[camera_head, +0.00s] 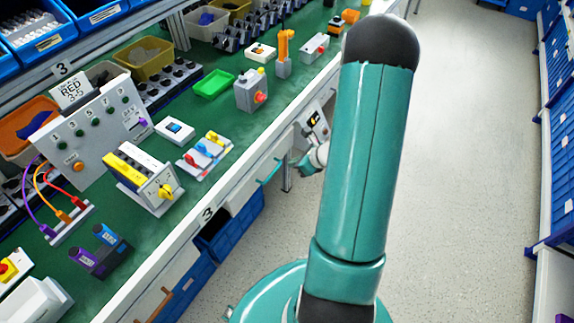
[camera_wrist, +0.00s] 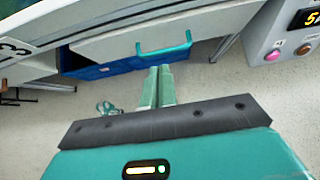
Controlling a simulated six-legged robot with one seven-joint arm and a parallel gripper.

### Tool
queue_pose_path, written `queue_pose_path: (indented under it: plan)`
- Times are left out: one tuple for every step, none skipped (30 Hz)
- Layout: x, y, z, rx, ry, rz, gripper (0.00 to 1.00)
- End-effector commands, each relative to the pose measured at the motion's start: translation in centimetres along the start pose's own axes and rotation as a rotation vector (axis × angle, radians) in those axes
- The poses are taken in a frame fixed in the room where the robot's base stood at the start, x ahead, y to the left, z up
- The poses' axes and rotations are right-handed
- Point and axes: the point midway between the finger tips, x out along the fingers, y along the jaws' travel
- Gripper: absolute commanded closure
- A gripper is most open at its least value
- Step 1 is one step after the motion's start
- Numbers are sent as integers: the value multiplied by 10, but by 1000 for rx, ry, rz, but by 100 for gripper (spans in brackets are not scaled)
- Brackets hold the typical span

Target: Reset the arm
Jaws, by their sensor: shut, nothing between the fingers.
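My gripper (camera_wrist: 157,72) is shut and empty in the wrist view, its two teal fingers together. In the head view it (camera_head: 303,168) shows small beside the bench front, below the table top, partly behind my teal arm. It is apart from everything on the bench. The rotary switch (camera_head: 165,191) is a yellow knob on the face of a white box with a yellow stripe, near the bench's front edge. The gripper is to the right of it and lower. The wrist view does not show the switch.
The green bench (camera_head: 150,235) holds a grey panel (camera_head: 100,128) with cables, a red-button box (camera_head: 251,92) and a green tray (camera_head: 213,84). A drawer with a teal handle (camera_wrist: 165,48) and blue bins are below. The floor (camera_head: 460,150) at right is clear.

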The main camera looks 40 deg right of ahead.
Motion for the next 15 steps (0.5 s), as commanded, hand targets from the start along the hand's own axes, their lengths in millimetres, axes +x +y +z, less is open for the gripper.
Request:
queue_pose_path:
  plan:
    - [-4,0,0,0,0,-1,100]
    - [-6,0,0,1,0,0,100]
    - [-7,1,0,1,0,0,100]
    - [-8,1,0,1,0,0,100]
    - [-8,1,0,1,0,1,100]
    - [-8,1,-1,1,0,1,100]
    - [-8,1,-1,1,0,1,100]
    - [-8,1,-1,1,0,1,100]
    - [-8,1,-1,1,0,1,100]
    - [-8,2,0,-2,0,2,100]
    - [-9,2,2,-10,-1,4,100]
    - [-10,4,6,-29,-2,9,100]
    - [-11,7,11,-51,-4,16,100]
    - [-12,10,18,-81,-6,25,100]
    - [-15,16,29,-133,-9,40,100]
